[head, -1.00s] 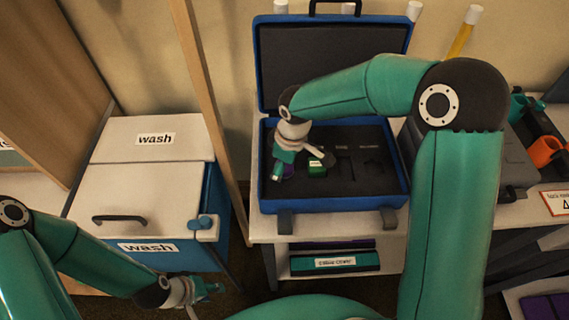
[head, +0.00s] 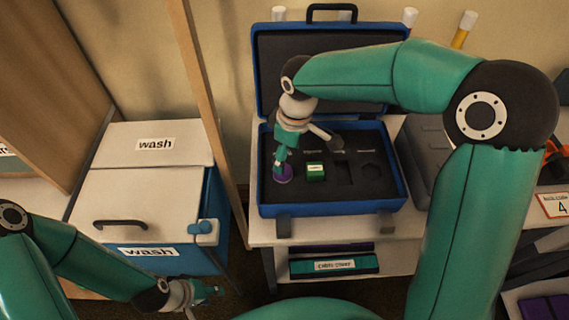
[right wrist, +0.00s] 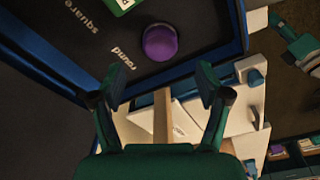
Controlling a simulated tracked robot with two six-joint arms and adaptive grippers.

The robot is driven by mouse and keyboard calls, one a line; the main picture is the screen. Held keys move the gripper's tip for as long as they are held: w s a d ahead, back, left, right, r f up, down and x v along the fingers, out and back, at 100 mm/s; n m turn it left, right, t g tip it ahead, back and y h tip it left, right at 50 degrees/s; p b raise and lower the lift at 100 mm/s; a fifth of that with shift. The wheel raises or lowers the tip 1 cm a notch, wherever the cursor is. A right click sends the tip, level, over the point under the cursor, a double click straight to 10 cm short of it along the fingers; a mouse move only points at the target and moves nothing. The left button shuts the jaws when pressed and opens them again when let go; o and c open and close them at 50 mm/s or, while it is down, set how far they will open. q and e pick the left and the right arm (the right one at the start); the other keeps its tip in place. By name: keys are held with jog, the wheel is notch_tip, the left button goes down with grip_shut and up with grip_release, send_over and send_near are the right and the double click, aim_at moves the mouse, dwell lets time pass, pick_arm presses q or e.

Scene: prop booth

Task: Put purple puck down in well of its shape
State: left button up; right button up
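The purple puck (head: 283,174) sits at the left of the dark foam insert in the open blue case (head: 333,209). In the right wrist view the puck (right wrist: 160,42) stands upright beside the "round" label, its top above the foam. How deep it sits in the round well is hidden. My right gripper (right wrist: 160,80) is open and empty, its fingers wide apart and clear of the puck. In the head view it hangs over the case. My left gripper (head: 205,291) is low at the front, away from the case; its finger gap is unclear.
A green block (head: 315,172) sits right of the puck, by the "square" label. Empty wells lie farther right. The case lid (head: 330,75) stands open behind. A wash bin (head: 140,205) and a wooden post (head: 208,110) are to the left; a grey case (head: 428,150) is to the right.

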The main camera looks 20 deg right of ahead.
aim_at(289, 172)
jog(key=r, duration=0.5)
jog(key=shift+s+d+r, duration=0.2)
jog(key=shift+d, duration=0.05)
